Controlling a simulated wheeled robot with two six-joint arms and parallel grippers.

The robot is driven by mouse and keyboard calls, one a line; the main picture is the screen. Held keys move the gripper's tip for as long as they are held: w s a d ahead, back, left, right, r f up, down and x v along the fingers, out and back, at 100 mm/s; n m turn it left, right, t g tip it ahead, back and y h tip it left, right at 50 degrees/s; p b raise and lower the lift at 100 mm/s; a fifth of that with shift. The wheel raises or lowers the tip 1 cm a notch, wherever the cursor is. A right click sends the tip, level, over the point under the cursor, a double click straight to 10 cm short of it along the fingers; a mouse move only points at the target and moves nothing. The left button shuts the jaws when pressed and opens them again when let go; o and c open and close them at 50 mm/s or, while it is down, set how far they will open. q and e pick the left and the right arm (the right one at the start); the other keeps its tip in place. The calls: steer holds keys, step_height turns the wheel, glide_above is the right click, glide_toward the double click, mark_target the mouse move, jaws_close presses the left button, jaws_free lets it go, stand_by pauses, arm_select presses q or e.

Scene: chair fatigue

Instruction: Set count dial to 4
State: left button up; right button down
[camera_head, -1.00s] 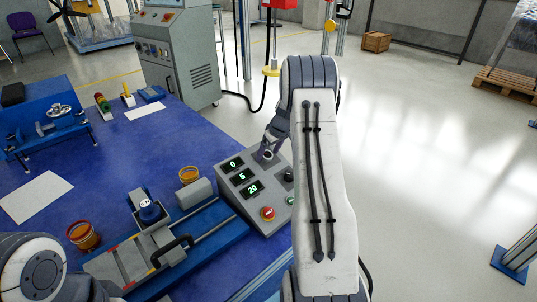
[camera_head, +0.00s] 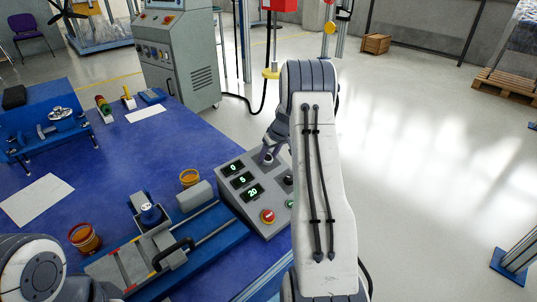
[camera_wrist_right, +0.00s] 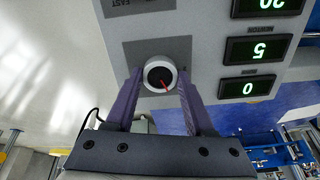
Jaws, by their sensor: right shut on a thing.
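A grey sloped control panel (camera_head: 273,197) stands at the right edge of the blue table. Its green displays read 0 (camera_head: 233,168), 5 (camera_head: 242,180) and 20 (camera_head: 253,193) in the head view. My right gripper (camera_head: 267,159) is at the panel's far end, partly hidden by my arm. In the right wrist view, its two purple fingers (camera_wrist_right: 159,85) are shut on the sides of a round white-and-grey dial (camera_wrist_right: 159,72). A red pointer on the dial face slants toward the lower right of that view. My left gripper is not in view.
A red button (camera_head: 268,216) and a black knob (camera_head: 288,180) sit on the panel, close to my right arm. A blue slide rig (camera_head: 207,234) and orange cups (camera_head: 189,178) are left of it. A grey cabinet (camera_head: 180,65) stands behind the table.

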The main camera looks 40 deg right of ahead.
steer(key=m+p, duration=0.3)
steer(key=m, duration=0.2)
steer(key=shift+r+p, duration=0.15)
steer(key=shift+p, duration=0.15)
steer(key=m+p, duration=0.3)
steer(key=m, duration=0.2)
stand_by(0.4)
steer(key=shift+c, duration=1.3)
jaws_free()
steer(key=p+v, duration=0.1)
steer(key=v, duration=0.9)
steer(key=shift+p, duration=0.4)
